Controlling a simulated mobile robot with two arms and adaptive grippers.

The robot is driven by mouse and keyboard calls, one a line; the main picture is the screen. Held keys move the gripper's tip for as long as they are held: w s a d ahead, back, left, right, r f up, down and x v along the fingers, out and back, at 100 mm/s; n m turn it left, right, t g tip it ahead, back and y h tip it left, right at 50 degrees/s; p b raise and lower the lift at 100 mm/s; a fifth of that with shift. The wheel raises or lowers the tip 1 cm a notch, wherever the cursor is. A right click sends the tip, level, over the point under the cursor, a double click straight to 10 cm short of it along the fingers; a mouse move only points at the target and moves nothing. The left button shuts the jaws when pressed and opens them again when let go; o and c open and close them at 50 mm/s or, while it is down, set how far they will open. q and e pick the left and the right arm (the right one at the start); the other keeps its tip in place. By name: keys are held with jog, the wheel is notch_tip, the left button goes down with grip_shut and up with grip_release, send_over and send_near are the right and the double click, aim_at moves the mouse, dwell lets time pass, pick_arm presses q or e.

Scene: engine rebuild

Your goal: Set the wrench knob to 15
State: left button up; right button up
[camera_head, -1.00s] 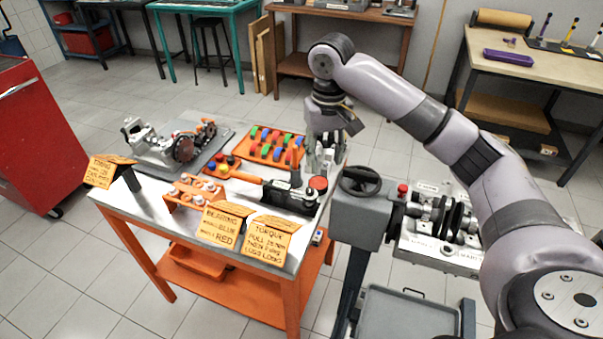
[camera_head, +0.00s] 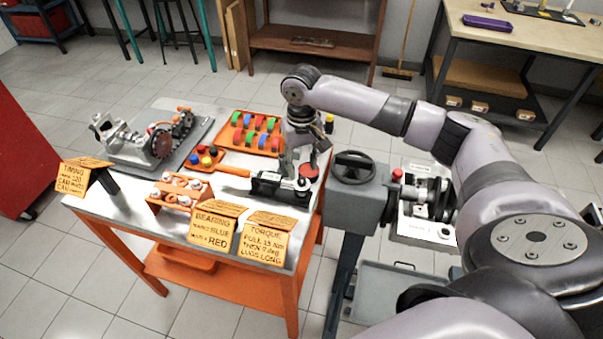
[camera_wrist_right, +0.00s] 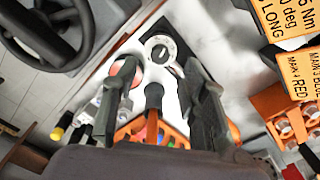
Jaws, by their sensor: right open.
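The torque wrench lies on the steel table, with its orange handle (camera_head: 233,170) toward the left and its black body (camera_head: 268,184) at the right. My right gripper (camera_head: 292,172) is over the wrench's right end. The dial's setting is too small to read. My left gripper is out of view.
A red disc (camera_head: 309,170) is close beside the right gripper. A handwheel (camera_head: 353,167) on a grey stand is to the right. Note cards (camera_head: 267,238) stand along the table's front edge. An orange tray (camera_head: 256,133) with coloured pieces lies behind the wrench.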

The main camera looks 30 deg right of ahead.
aim_at(302, 180)
notch_tip(302, 180, down, 4)
jog(key=shift+r, duration=0.1)
jog(key=shift+f, duration=0.5)
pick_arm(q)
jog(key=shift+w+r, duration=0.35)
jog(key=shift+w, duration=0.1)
pick_arm(e)
grip_shut()
